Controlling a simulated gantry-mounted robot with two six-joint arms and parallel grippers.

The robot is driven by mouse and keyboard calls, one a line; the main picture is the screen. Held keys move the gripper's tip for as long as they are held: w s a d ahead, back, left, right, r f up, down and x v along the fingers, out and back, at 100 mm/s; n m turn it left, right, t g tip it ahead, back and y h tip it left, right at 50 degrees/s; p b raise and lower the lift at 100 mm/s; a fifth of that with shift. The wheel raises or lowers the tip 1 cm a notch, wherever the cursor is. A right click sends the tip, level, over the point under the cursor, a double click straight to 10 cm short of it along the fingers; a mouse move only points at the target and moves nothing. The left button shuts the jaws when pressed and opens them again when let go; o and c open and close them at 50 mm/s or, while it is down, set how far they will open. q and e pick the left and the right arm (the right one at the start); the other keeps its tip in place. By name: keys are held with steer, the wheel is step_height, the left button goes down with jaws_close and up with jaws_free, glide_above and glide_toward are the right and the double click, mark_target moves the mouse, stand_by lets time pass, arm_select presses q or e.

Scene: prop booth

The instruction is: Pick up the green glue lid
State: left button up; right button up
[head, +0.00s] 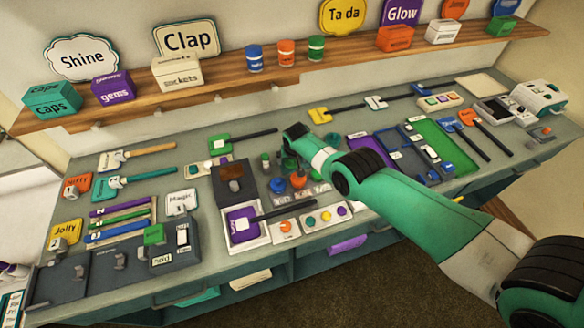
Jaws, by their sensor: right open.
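My right arm reaches in from the right, and its gripper (288,163) points down over the middle of the bench. The gripper is open, and its fingertips are small and partly hidden by my wrist. A small green piece (265,160) stands just left of the gripper, apart from it; it may be the green glue lid, but it is too small to be sure. Orange (298,181) and blue (277,185) round pieces sit just below the gripper. My left gripper is not in view.
A dark box with a brown top (231,178) stands left of the gripper. A purple tray piece (242,225) and button panels (286,228) lie in front. A wooden shelf (225,82) with boxes and cans runs behind. Handled signs crowd both sides.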

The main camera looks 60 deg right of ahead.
mark_target(292, 161)
steer(key=c, duration=1.4)
steer(key=shift+o, duration=0.2)
steer(key=shift+r, duration=0.15)
steer(key=shift+r+p, duration=0.6)
steer(key=shift+p, duration=0.15)
step_height(292, 161, up, 3)
steer(key=p, duration=0.2)
steer(key=shift+f+p, duration=0.1)
steer(key=shift+p, duration=0.3)
steer(key=s+a+r+p, duration=0.2)
steer(key=s+r+p, duration=0.2)
steer(key=p, duration=0.7)
steer(key=s+a+r+p, duration=0.2)
steer(key=s+r+p, duration=0.2)
steer(key=s+p, duration=0.5)
steer(key=p, duration=0.3)
steer(key=shift+a+r, duration=0.35)
steer(key=shift+r, duration=0.05)
